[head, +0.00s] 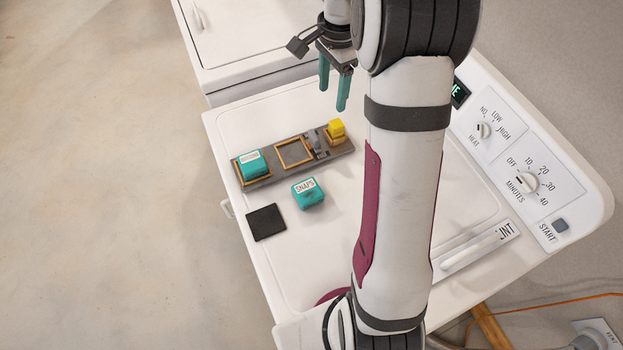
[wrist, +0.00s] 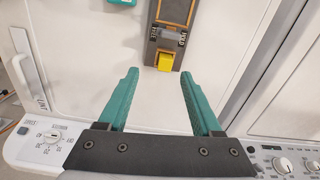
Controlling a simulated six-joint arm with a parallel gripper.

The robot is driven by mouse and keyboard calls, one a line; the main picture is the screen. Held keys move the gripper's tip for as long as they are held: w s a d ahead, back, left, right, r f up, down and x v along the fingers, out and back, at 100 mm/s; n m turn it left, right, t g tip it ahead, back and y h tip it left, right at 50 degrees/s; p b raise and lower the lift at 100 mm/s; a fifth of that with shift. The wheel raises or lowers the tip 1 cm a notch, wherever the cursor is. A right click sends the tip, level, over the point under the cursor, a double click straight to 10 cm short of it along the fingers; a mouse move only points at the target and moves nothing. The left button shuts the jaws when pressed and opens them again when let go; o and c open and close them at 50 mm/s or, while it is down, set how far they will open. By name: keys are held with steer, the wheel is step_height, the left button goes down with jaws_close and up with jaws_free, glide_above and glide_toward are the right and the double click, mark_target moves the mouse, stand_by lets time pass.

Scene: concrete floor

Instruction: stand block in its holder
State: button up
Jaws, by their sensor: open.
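A teal block labelled SNAPS (head: 308,193) lies on the white machine top, apart from the holder. The holder is a long grey board (head: 280,172) with orange-framed slots. Its left slot contains another teal block (head: 251,164) with a white label, its middle slot (head: 294,152) is empty, and a yellow block (head: 336,129) sits at its right end. My gripper (head: 332,97) is open and empty, above the machine top beyond the yellow end. In the wrist view the yellow block (wrist: 166,61) shows ahead, between the teal fingers (wrist: 159,74). A sliver of teal (wrist: 122,2) shows at the top edge.
A dark square pad (head: 266,222) lies left of the SNAPS block. A grey raised fitting (head: 316,140) stands on the board beside the yellow block. A control panel with knobs (head: 527,182) lines the right side. A second white machine (head: 240,32) stands behind.

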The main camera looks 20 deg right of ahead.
steer(key=s+a+r+n, duration=0.5)
steer(key=s+a+r, duration=0.1)
steer(key=s+a, duration=0.5)
steer(key=s+a+f+n, duration=0.1)
steer(key=s+a+n, duration=0.2)
steer(key=s, duration=0.5)
steer(key=s+a+f+n+y, duration=0.1)
steer(key=s+a+n, duration=0.2)
steer(key=s, duration=0.5)
steer(key=shift+s+a+f+y, duration=0.25)
steer(key=shift+a+f+y, duration=0.05)
steer(key=shift+a, duration=0.35)
